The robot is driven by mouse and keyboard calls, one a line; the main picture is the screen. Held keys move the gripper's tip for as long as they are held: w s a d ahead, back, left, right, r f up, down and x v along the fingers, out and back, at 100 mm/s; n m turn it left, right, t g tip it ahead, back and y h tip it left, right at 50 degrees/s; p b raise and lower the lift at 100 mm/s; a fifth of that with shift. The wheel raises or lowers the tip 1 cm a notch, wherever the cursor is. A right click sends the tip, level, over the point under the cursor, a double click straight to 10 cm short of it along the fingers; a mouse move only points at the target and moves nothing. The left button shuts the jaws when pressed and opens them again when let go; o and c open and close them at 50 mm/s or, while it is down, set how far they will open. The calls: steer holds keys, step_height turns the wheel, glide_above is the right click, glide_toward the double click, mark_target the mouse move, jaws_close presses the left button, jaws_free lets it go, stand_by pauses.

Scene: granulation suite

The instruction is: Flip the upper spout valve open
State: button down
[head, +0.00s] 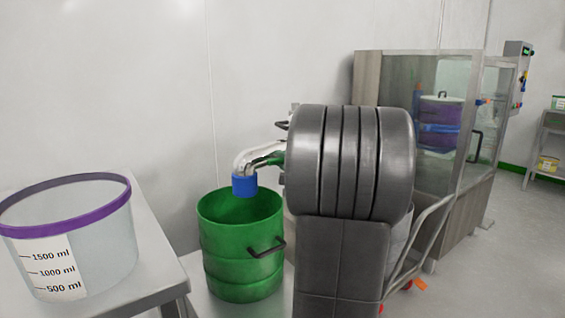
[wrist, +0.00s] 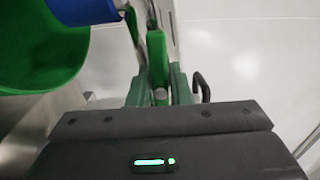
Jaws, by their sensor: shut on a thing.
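A pale curved spout (head: 250,157) with a blue end piece (head: 244,186) points down over a green drum. A green valve lever (wrist: 157,55) stands along the spout in the wrist view, where the blue end piece (wrist: 85,8) also shows at the top left. My gripper (wrist: 160,92) is shut on the green lever, with one finger on each side of it. In the head view my arm hides the gripper and most of the valve; a small green part (head: 274,159) shows beside the spout. I cannot tell how far the valve is turned.
The open green drum (head: 240,262) with a black handle stands below the spout. A clear measuring tub (head: 105,240) with a purple rim sits on a metal table at left. A glazed cabinet (head: 366,78) stands behind at right. The wall is close behind the spout.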

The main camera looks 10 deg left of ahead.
steer(key=c, duration=1.3)
jaws_free()
steer(key=shift+c, duration=0.2)
steer(key=p+v, duration=0.2)
steer(key=v, duration=1.2)
steer(key=shift+a, duration=0.15)
steer(key=b+x, duration=0.2)
steer(key=x, duration=1.2)
steer(key=shift+s+d, duration=0.1)
steer(key=shift+d, duration=0.1)
